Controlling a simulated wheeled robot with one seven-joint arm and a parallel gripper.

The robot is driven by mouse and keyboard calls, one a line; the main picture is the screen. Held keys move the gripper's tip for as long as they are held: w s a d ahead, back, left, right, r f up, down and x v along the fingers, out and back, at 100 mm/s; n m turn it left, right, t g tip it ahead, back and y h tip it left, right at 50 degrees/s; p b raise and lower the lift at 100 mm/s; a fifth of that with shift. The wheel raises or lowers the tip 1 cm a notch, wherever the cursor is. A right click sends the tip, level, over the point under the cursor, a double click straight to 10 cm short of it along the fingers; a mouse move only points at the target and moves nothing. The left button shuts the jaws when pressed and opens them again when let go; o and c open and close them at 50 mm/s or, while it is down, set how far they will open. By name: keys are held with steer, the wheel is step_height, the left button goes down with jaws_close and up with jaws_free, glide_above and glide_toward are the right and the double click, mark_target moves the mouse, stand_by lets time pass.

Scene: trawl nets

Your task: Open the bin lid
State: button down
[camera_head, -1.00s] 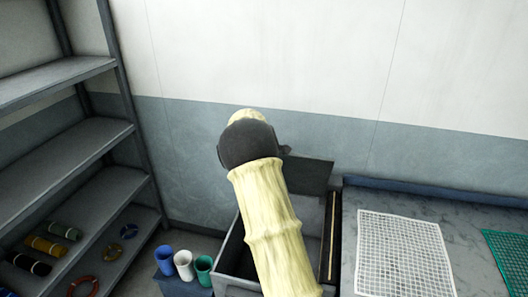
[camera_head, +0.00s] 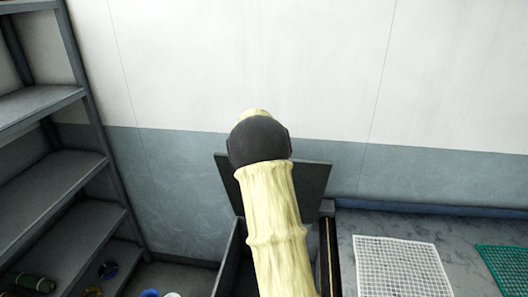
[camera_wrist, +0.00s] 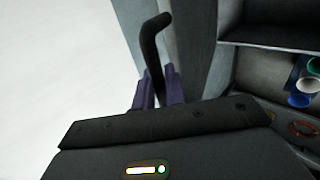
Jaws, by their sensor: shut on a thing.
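The bin (camera_head: 229,262) is a dark grey box at the bottom middle of the head view, partly hidden behind my arm. Its dark lid (camera_head: 314,182) stands raised at the back, near the wall, showing on both sides of my arm. In the wrist view, a black bent handle (camera_wrist: 152,42) rises between the purple fingers of my gripper (camera_wrist: 160,88). The fingers are shut on this handle. In the head view, my arm hides the gripper and handle.
Grey shelves (camera_head: 62,190) stand at the left. A grey worktop (camera_head: 455,235) to the right of the bin carries a white net (camera_head: 400,268) and a green net (camera_head: 505,268). The wall is close behind. Cups (camera_wrist: 305,84) show in the wrist view.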

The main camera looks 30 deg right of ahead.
steer(key=shift+w+a, duration=0.25)
steer(key=shift+a, duration=0.05)
steer(key=c, duration=1.5)
jaws_free()
steer(key=shift+s, duration=0.1)
steer(key=shift+c, duration=0.2)
steer(key=shift+s+d, duration=0.3)
steer(key=shift+d, duration=0.2)
steer(key=shift+a+r, duration=0.1)
steer(key=shift+a, duration=0.25)
steer(key=b+v, duration=0.7)
steer(key=v, duration=1)
steer(key=shift+s+d, duration=0.15)
